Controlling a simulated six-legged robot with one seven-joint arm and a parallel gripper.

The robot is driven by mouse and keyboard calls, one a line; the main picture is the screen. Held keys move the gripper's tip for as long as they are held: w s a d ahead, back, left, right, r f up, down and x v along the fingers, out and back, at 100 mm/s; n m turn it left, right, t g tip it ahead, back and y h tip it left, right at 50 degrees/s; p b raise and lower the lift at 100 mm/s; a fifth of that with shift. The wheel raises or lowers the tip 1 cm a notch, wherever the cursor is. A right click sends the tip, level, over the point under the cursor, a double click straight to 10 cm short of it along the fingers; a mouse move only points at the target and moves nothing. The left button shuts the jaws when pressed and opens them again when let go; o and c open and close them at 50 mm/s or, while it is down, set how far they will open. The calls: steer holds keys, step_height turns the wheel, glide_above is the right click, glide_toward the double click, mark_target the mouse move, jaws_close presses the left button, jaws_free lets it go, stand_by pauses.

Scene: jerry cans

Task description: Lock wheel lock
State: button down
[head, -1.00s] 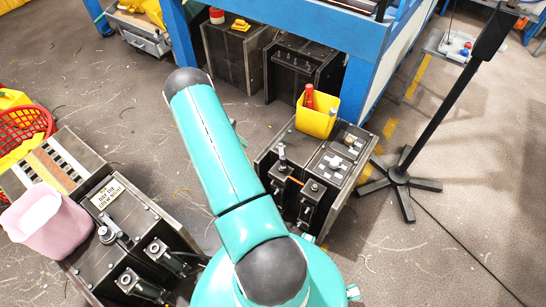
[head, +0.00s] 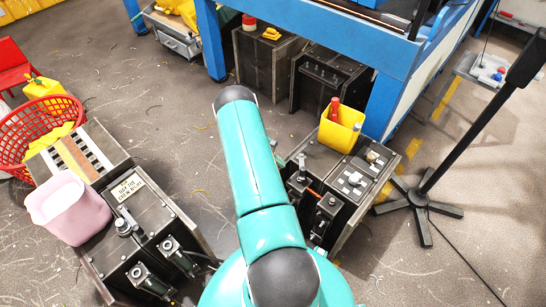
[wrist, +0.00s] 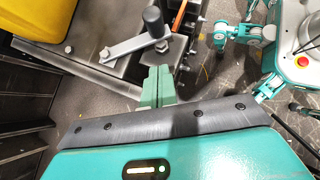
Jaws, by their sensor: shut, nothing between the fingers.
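A crank lever with a dark upright handle, likely the wheel lock, stands on the right-hand dark box (head: 347,205). In the head view the lever (head: 301,162) is at the box's left edge, just right of my arm. In the wrist view its flat metal bar (wrist: 125,49) runs from a bolt at left to the dark handle (wrist: 154,22). My gripper (wrist: 158,72) is shut and empty, with its green fingers just below the handle end in the picture. I cannot tell whether they touch the lever. The head view does not show my fingers.
A yellow bin (head: 340,135) with a red bottle stands on the same box. A left box (head: 140,235) carries a pink bin (head: 68,208) beside a red basket (head: 38,130). A black stand (head: 470,130) is at right.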

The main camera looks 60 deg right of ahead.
steer(key=s, duration=0.1)
steer(key=s+d+f, duration=0.1)
steer(key=s, duration=0.1)
steer(key=s+d, duration=0.1)
steer(key=s, duration=0.1)
steer(key=shift+s+f, duration=0.15)
steer(key=shift+f, duration=0.2)
steer(key=shift+s+d, duration=0.1)
steer(key=shift+s, duration=0.1)
